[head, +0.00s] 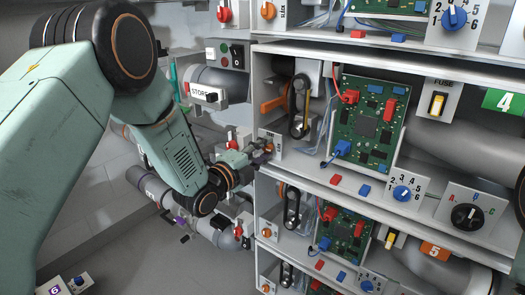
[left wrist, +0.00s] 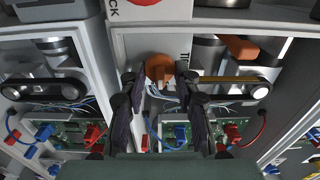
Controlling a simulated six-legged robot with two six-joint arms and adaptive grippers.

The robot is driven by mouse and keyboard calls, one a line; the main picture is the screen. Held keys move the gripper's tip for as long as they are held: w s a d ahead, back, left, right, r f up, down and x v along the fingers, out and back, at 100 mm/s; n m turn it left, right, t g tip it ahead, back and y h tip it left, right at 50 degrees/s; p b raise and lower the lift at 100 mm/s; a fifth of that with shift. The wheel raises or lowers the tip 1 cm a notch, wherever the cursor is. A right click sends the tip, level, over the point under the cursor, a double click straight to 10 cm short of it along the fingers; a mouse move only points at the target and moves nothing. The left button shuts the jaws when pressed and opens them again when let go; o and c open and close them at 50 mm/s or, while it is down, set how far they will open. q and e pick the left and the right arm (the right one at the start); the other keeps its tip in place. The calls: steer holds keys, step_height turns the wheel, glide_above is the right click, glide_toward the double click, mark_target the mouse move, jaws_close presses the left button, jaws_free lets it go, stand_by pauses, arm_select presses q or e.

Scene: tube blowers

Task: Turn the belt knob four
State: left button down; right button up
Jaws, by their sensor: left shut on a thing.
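The belt knob four is a small orange knob (left wrist: 160,67) on a white panel, clearest in the left wrist view. In the head view it sits at the left edge of the shelf bay marked with a green 4 (head: 505,102), mostly hidden by my gripper. My left gripper (head: 262,153) reaches it from the left. In the left wrist view the fingers of my left gripper (left wrist: 160,78) stand on both sides of the knob and are shut on it. The bay's black belt (head: 299,105) is upright beside the panel. My right gripper is not in view.
A green circuit board (head: 367,122) with red and blue plugs, a numbered blue dial (head: 402,192) and a yellow fuse switch (head: 437,104) fill the bay. Another orange knob (head: 266,232) sits on the bay below. Pipes with valves crowd the left side near my arm.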

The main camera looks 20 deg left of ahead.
arm_select(q)
steer(key=shift+a+r, duration=0.1)
steer(key=shift+a+n+p, duration=0.1)
steer(key=shift+n+p, duration=2.55)
steer(key=shift+n, duration=6.15)
steer(key=c, duration=1.3)
jaws_free()
steer(key=shift+w, duration=0.1)
steer(key=shift+o, duration=0.2)
steer(key=v, duration=1.2)
